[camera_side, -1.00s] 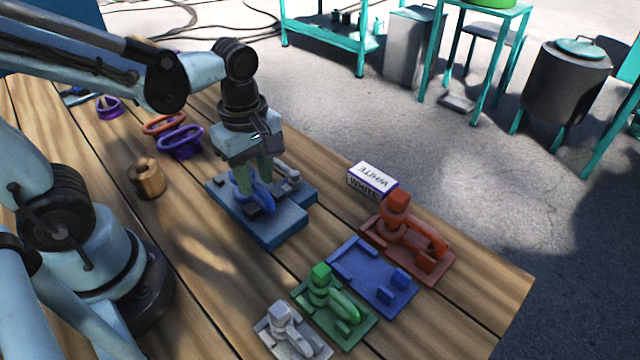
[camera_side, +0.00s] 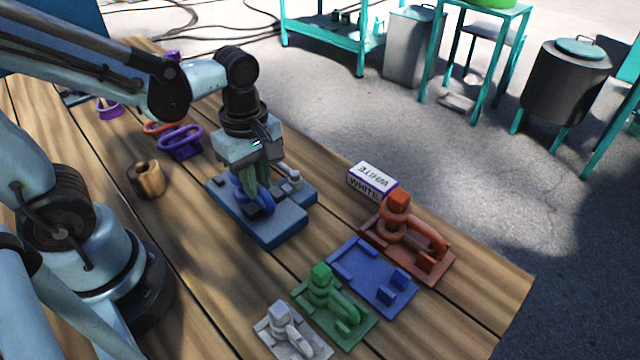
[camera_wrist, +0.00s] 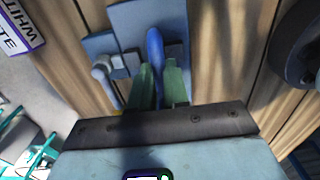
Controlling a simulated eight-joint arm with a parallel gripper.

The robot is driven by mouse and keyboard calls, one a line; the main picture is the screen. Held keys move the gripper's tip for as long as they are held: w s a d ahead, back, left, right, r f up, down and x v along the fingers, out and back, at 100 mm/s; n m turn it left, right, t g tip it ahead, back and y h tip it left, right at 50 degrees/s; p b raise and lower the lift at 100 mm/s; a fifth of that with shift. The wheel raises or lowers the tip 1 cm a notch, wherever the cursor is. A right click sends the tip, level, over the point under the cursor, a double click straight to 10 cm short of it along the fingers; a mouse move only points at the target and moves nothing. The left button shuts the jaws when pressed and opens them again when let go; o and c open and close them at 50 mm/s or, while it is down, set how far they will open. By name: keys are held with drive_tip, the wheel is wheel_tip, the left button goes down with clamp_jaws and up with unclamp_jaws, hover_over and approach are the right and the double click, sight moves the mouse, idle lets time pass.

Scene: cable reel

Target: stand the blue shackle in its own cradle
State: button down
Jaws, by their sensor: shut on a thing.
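The blue shackle (camera_side: 238,192) is between the green fingers of my gripper (camera_side: 257,188), which is shut on it. It is over the steel-blue fixture (camera_side: 275,232), among its small dark blocks; I cannot tell whether it touches the base. In the wrist view the shackle (camera_wrist: 155,48) points away from my gripper (camera_wrist: 160,82), its near part hidden between the fingers. The blue cradle (camera_side: 372,270) lies flat to the right, with raised blocks and no shackle in it.
Green (camera_side: 335,305), white (camera_side: 292,335) and red (camera_side: 405,240) cradles holding shackles flank the blue one. A box marked WHITE (camera_side: 372,179) stands behind. A wooden ring (camera_side: 146,180) and a purple shackle (camera_side: 181,140) are to the left.

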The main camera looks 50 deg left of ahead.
drive_tip(key=shift+r, duration=0.1)
drive_tip(key=shift+r, duration=2.45)
drive_tip(key=w+d, duration=0.2)
drive_tip(key=d, duration=1)
drive_tip(key=w+d, duration=0.3)
drive_tip(key=d, duration=0.9)
drive_tip(key=shift+s+a+f, duration=0.1)
drive_tip(key=shift+a+f, duration=0.05)
drive_tip(key=shift+f, duration=1.45)
drive_tip(key=shift+s+a+f, duration=0.1)
drive_tip(key=shift+f, duration=1.45)
drive_tip(key=shift+f, duration=0.5)
drive_tip(key=c, duration=1)
unclamp_jaws()
drive_tip(key=shift+c, duration=0.2)
